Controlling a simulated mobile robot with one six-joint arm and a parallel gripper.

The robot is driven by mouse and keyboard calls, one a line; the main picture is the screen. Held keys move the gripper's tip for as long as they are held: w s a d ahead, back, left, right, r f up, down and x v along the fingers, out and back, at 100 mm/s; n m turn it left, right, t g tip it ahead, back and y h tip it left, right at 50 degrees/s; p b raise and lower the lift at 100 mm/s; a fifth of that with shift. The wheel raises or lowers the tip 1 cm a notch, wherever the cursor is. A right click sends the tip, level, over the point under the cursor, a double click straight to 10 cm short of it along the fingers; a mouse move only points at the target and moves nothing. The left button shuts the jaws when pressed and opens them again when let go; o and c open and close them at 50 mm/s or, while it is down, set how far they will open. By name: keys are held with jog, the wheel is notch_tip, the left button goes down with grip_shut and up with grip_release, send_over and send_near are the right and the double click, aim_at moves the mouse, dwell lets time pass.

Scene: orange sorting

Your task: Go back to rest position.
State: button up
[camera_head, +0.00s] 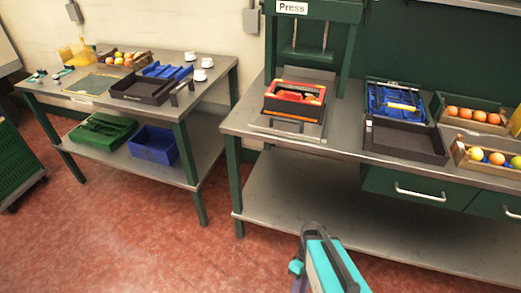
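Part of my arm, teal, grey and dark, rises from the bottom edge of the head view, right of centre. I cannot make out two separate fingers or anything held. The lower part of the arm is cut off by the frame.
The right workbench (240,122) bears a press (313,45), an orange-red box (295,101), a dark tray (405,140) and crates of oranges (470,112). The left table (190,97) stands further back. A green crate (15,160) is at far left. Floor (120,235) is clear at lower left.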

jog(key=s+d+f+m+h, duration=0.1)
jog(key=s+d+f+m, duration=0.2)
jog(key=s+f+m, duration=0.2)
jog(key=shift+s+d+f+m+t+h, duration=0.2)
jog(key=shift+s+f+m+t+h, duration=0.2)
jog(key=shift+f+m, duration=0.95)
jog(key=shift+r, duration=0.25)
